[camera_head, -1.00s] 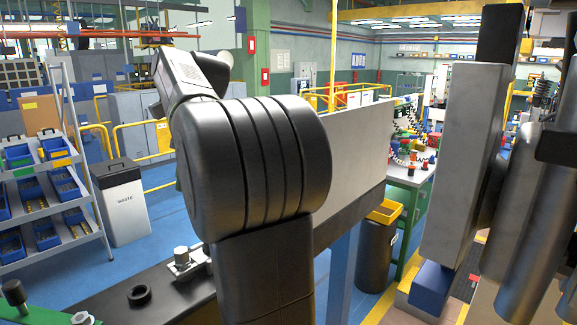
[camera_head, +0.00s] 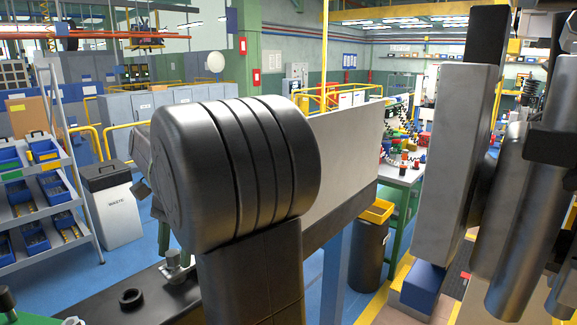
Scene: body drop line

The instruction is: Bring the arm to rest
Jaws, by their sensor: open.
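My arm (camera_head: 235,175) fills the middle of the head view. Its large dark ribbed joint stands above a dark lower link. A smaller grey part of my arm shows behind the joint on its left, mostly hidden. I cannot see my gripper or its fingers in this view.
A dark bench top (camera_head: 135,300) with small fittings lies below and left of the arm. A grey panel (camera_head: 340,160) stands just right of the joint. A waste bin (camera_head: 113,210) and a rack of blue bins (camera_head: 35,190) stand at left, with blue floor between.

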